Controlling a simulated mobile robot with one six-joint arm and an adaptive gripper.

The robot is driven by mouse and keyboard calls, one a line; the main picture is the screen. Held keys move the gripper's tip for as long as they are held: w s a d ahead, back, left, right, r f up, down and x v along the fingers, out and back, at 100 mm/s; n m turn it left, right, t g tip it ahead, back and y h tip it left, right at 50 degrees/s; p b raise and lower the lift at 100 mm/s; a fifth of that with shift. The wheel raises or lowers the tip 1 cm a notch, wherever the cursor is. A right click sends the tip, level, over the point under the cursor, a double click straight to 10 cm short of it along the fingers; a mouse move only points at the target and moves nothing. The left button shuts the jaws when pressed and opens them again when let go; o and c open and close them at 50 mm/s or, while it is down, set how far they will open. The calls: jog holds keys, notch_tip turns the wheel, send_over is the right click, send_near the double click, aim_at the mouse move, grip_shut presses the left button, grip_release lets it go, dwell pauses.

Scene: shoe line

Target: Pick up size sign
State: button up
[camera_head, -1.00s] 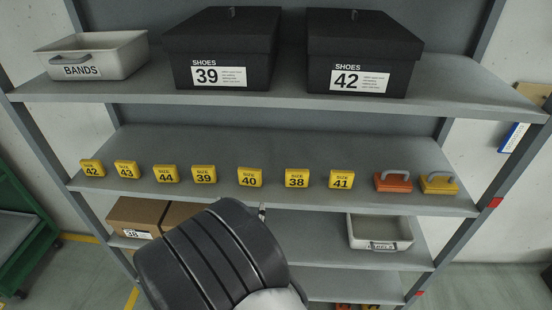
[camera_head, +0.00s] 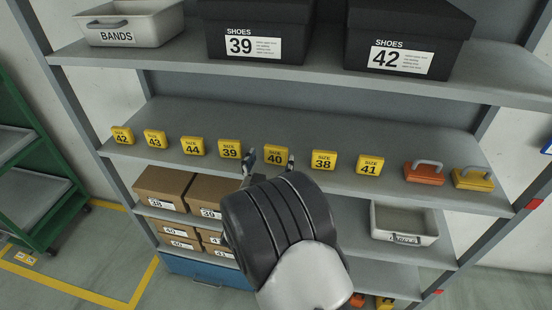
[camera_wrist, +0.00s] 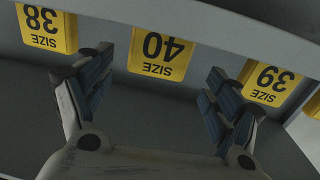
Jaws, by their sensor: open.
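A row of small yellow size signs stands along the front of the middle shelf. The size 40 sign (camera_head: 276,154) is right at my gripper (camera_head: 268,160); the size 39 sign (camera_head: 230,149) is to its left and the size 38 sign (camera_head: 323,160) to its right. In the wrist view, which is upside down, the size 40 sign (camera_wrist: 161,54) lies ahead of and between the open fingers of my gripper (camera_wrist: 154,88). The fingers are apart and hold nothing. The size 38 (camera_wrist: 46,28) and size 39 (camera_wrist: 267,82) signs lie just outside the fingers.
An orange handled block (camera_head: 424,174) and a yellow one (camera_head: 473,179) stand at the shelf's right end. Black shoe boxes (camera_head: 243,32) and a BANDS bin (camera_head: 128,24) sit above. Cartons (camera_head: 163,187) and a grey bin (camera_head: 404,222) are below.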

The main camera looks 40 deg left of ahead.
aim_at(275, 153)
jog(key=b+x, duration=0.1)
jog(key=x, duration=0.3)
jog(key=shift+w, duration=0.45)
jog(key=shift+c, duration=0.5)
jog(key=c, duration=1.1)
